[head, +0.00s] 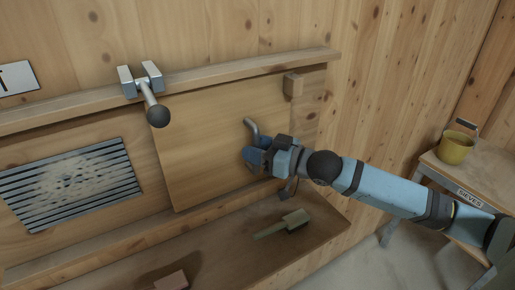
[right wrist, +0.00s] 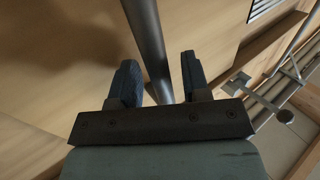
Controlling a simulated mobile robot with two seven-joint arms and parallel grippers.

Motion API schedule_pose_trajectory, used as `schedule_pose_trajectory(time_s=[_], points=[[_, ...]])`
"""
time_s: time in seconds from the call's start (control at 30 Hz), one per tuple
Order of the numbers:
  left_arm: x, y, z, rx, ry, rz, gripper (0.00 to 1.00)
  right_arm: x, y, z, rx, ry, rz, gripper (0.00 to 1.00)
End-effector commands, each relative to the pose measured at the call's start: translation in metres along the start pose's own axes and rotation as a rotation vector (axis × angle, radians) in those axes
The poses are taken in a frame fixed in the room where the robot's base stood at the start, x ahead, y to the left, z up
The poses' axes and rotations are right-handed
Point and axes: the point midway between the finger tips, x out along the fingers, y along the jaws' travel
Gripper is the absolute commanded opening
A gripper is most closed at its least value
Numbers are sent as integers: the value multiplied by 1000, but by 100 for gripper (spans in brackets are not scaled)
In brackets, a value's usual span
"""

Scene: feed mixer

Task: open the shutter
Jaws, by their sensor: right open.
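The shutter (head: 195,125) is a flat wooden panel set below a wooden rail on the wall. A bent grey metal handle (head: 251,127) stands out near its right side, and it also shows as a metal bar in the right wrist view (right wrist: 147,38). My right gripper (head: 255,157) is at the lower part of this handle. In the right wrist view, its two dark fingers (right wrist: 160,80) are open, with the bar running between them and a gap on each side. The gripper hides the handle's lower end in the head view. My left gripper is not in view.
A metal latch with a black ball knob (head: 157,116) hangs over the shutter's upper left. A small wooden block (head: 292,86) sits under the rail at right. A green brush (head: 283,224) lies on the ledge below. A yellow bucket (head: 455,148) stands on the SIEVES table.

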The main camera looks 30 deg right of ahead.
Motion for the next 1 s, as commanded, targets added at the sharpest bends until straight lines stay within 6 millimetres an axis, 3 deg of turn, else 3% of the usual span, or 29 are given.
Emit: schedule_pose_trajectory(time_s=[0.17, 0.6, 1.0], points=[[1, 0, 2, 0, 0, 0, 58, -7, 0, 2, 0, -3, 1, 43], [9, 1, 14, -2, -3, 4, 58, -68, 0, 4, 2, -4, 1, 43], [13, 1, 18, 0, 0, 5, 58, -109, 0, 3, 1, -5, 0, 43]])
